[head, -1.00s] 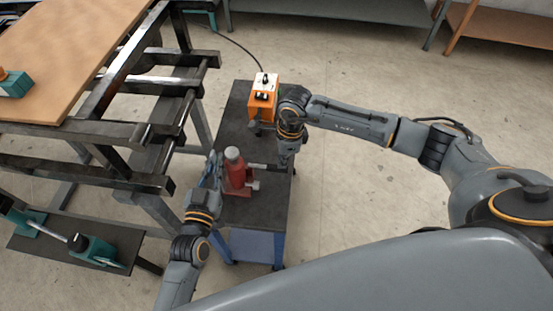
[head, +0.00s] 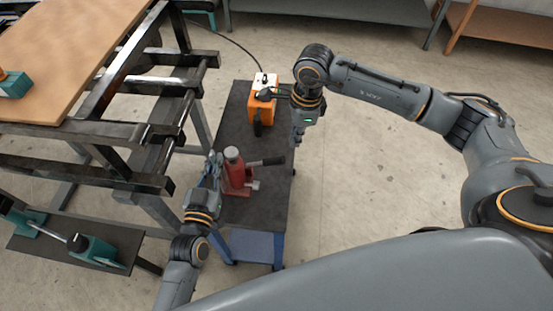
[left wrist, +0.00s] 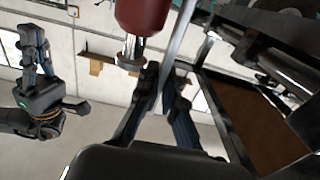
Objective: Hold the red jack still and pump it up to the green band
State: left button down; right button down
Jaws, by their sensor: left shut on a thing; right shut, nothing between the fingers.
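The red jack (head: 237,178) stands upright on the dark top of a cart (head: 262,212). I cannot make out a green band.
An orange box (head: 262,109) with a cable stands at the far end of the cart. A metal frame with a wooden top (head: 75,50) is close on the left. Open floor (head: 350,190) lies to the right of the cart.

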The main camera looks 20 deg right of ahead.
notch_tip(320, 180, up, 2)
jog(key=shift+d+r, duration=0.1)
jog(key=shift+r, duration=0.15)
dwell(1.1)
jog(key=shift+w+a+f, duration=0.15)
jog(key=shift+a+f, duration=0.15)
jog(key=shift+a, duration=0.3)
jog(key=shift+w+a+f, duration=0.15)
jog(key=shift+a+f, duration=0.1)
jog(key=shift+a, duration=0.35)
jog(key=shift+w+a+f, duration=0.15)
jog(key=shift+a+f, duration=0.15)
jog(key=shift+a, duration=0.3)
jog(key=shift+d, duration=0.1)
